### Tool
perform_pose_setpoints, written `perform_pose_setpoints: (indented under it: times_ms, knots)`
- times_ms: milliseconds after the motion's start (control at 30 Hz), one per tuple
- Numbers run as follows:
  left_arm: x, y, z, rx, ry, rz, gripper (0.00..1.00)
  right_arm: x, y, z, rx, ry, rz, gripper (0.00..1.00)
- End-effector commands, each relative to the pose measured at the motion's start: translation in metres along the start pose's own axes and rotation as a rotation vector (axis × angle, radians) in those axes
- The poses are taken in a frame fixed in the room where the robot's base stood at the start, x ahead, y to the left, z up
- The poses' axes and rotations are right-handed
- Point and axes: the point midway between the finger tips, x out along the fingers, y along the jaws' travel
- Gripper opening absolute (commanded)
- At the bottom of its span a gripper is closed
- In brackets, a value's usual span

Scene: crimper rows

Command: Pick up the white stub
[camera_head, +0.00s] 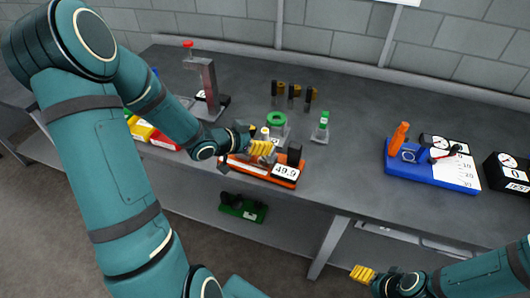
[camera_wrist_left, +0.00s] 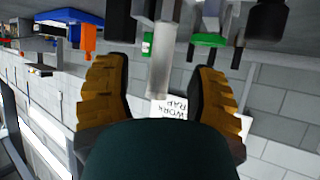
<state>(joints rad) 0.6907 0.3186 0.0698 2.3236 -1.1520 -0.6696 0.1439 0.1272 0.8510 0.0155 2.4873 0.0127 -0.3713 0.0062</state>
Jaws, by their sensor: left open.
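A small white stub (camera_head: 265,132) shows just behind the yellow fingers of my left gripper (camera_head: 261,147), above the orange device (camera_head: 256,170) with a 49.9 display. The fingers and wrist hide its lower part. In the left wrist view my left gripper (camera_wrist_left: 160,85) is open, its two yellow fingers wide apart. A pale grey upright piece (camera_wrist_left: 159,70) shows between them; I cannot tell whether it is the stub, or whether either finger touches it. My right gripper (camera_head: 363,273) is low at the front right, apart from the bench; its finger opening is unclear.
A green ring on a grey block (camera_head: 277,119) stands close behind my left gripper.

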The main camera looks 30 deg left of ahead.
Motion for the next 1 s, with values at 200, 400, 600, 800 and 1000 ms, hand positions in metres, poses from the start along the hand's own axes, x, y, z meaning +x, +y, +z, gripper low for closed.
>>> perform_pose_setpoints:
  times_ms: [200,400,600,800,1000]
  knots:
    - [0.025,0.0,0.001,0.0,0.0,0.001,0.58,0.005,0.002,0.003,-0.002,-0.005,-0.001,0.72]
    - [0.026,0.0,0.0,0.0,0.0,0.0,0.58,0.005,0.002,0.003,-0.002,-0.006,-0.001,0.72]
    - [0.026,0.0,0.0,-0.001,0.0,0.0,0.14,0.005,0.002,0.003,-0.002,-0.005,-0.001,0.72]
    - [0.026,0.0,0.0,-0.001,0.0,0.0,0.0,0.005,0.002,0.003,-0.001,-0.005,-0.001,0.72]
    - [0.026,0.0,0.0,0.0,0.001,0.001,0.0,0.005,0.002,0.003,-0.001,-0.005,-0.001,0.72]
